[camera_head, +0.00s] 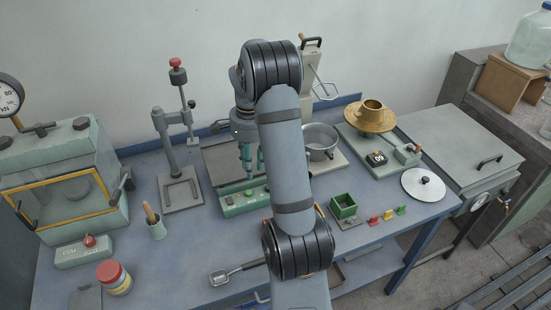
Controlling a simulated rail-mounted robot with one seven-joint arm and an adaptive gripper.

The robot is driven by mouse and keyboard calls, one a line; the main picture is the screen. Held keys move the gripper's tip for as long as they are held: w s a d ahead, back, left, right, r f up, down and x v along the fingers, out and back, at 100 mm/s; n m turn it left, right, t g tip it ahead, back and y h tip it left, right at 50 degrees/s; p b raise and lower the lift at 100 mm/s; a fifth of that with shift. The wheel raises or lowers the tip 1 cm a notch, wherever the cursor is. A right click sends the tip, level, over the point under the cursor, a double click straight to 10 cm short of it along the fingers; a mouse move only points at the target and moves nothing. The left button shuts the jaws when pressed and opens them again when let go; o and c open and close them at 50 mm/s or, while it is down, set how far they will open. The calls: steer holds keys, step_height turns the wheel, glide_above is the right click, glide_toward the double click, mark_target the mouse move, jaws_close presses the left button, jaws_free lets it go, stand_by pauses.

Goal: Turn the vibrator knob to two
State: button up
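A green control box (238,204) with small buttons or dials on its top stands at the front of a grey plate (222,160) near the middle of the bench. I take this to be the vibrator, but its labels are too small to read. The knob and its setting cannot be made out; my arm covers the box's right end. My gripper (250,173) points down over the back of the box, with teal fingers close above or at its top. I cannot tell whether they touch it or how far apart they are.
A metal pan (320,138) and a brass flow table (371,118) stand right of my arm. A stand with a red-topped lever (178,75) is left. A green box (343,206), a scoop (221,277) and a red-lidded jar (114,278) lie nearer the front.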

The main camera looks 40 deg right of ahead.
steer(key=s+d+m, duration=0.1)
steer(key=s+d, duration=0.1)
steer(key=d, duration=0.3)
steer(key=f, duration=0.3)
steer(key=f+p, duration=0.1)
steer(key=f, duration=0.5)
steer(key=shift+s+a+f+p, duration=0.1)
steer(key=shift+a+f+p, duration=0.15)
steer(key=shift+p, duration=0.15)
steer(key=c, duration=0.3)
steer(key=c, duration=0.4)
